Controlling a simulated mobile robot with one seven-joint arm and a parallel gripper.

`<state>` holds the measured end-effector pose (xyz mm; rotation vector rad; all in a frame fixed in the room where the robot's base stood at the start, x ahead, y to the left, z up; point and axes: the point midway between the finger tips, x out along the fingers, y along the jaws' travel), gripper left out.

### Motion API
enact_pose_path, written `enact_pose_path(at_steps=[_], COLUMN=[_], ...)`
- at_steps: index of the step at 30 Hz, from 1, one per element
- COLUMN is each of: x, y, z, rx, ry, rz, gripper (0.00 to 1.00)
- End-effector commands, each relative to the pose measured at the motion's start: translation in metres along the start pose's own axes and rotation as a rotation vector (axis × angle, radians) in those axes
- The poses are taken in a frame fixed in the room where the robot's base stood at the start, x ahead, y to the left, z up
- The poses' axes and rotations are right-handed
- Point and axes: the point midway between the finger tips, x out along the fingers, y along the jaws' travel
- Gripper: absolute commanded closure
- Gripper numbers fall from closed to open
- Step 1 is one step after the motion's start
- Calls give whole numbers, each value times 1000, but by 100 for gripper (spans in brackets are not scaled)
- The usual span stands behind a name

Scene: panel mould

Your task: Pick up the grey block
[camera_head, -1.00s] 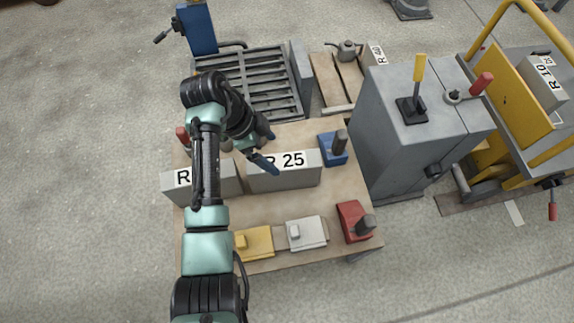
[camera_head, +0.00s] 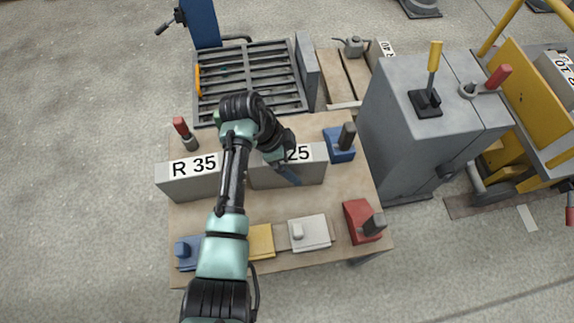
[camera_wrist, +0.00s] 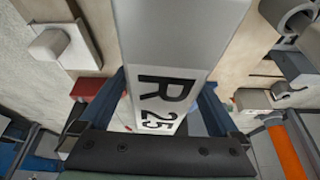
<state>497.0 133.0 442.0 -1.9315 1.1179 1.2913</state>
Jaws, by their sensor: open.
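The grey block marked R 25 (camera_head: 315,172) stands on the tan table top, partly hidden behind my arm. A second grey block, marked R 35 (camera_head: 188,182), stands to its left. My gripper (camera_head: 288,174) is at the R 25 block, with one blue finger showing in front of its near face. In the wrist view, the R 25 block (camera_wrist: 190,35) runs up between the two spread blue fingers of my gripper (camera_wrist: 163,88). The jaws are open, with one finger on each side of the block. I cannot tell whether either finger touches it.
On the table (camera_head: 215,218) stand a red-handled piece (camera_head: 185,135), a blue piece (camera_head: 340,143), a red piece (camera_head: 363,222), a white piece (camera_head: 310,232) and a yellow piece (camera_head: 262,241). A grey cabinet (camera_head: 400,150) with levers stands close on the right. A slatted rack (camera_head: 250,75) lies behind.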

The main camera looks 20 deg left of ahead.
Motion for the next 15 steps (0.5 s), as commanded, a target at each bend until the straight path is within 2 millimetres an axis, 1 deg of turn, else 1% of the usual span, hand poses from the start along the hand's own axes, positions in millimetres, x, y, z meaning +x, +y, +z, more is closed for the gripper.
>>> enact_pose_path(at_steps=[15], x=[3], y=[0], z=[1], rx=[1], ry=[-1], rz=[0], gripper=[3])
